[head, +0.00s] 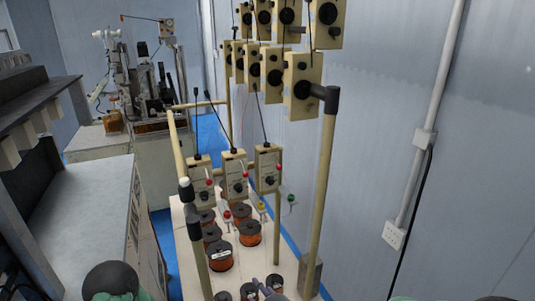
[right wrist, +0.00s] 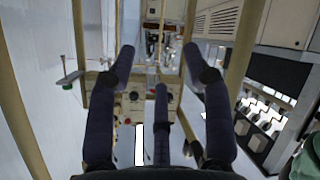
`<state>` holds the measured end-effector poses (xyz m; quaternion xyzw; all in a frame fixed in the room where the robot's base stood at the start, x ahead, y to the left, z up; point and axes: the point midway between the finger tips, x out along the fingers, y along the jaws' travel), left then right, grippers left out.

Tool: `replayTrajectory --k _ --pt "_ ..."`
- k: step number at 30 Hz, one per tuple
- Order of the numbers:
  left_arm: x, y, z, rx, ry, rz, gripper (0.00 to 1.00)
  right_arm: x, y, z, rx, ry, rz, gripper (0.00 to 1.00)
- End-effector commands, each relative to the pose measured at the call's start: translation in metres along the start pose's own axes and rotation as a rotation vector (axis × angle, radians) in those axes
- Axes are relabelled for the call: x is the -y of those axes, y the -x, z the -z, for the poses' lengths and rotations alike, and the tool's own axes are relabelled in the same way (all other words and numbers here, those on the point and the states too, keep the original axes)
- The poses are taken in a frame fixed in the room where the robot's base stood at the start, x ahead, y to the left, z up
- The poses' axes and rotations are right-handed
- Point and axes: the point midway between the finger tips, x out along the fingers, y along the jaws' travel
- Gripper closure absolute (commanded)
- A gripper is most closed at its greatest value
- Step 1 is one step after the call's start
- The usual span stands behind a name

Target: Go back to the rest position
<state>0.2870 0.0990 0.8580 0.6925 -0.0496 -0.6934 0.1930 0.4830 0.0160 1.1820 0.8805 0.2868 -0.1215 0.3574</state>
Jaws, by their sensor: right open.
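My right gripper (head: 262,288) shows at the bottom of the head view, small and dark, among the nearest spools on the white table. In the right wrist view its dark fingers (right wrist: 158,68) are spread apart with nothing between them. Copper wire spools with black flanges, such as one with a white label (head: 221,255) and one beside it (head: 249,233), stand on the white table (head: 185,250). I cannot tell whether the gripper touches a spool. My left gripper is not in view.
A beige post frame (head: 322,180) rises around the spools and carries several tensioner boxes (head: 234,178). More boxes (head: 302,85) hang higher. A grey wall is close on the right. A grey cabinet (head: 85,215) stands left, and machinery (head: 150,85) stands behind.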

Motion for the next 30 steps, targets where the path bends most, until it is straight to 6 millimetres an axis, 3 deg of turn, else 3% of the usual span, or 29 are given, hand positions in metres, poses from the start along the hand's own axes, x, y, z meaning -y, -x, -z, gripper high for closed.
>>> replayTrajectory --k 1,9,18,24,30 --pt "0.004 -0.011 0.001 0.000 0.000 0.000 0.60 0.015 -0.010 -0.031 0.049 -0.057 0.030 0.49" --pt "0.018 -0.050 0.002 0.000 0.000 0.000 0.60 0.094 -0.035 -0.179 0.336 -0.464 0.171 0.49" --pt "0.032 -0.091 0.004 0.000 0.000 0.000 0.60 0.200 -0.023 -0.320 0.689 -0.949 0.254 0.49" --pt "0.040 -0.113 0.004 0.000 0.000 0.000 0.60 0.267 -0.001 -0.382 0.907 -1.232 0.268 0.49" --pt "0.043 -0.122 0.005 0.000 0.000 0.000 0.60 0.300 0.014 -0.405 1.021 -1.375 0.266 0.49"
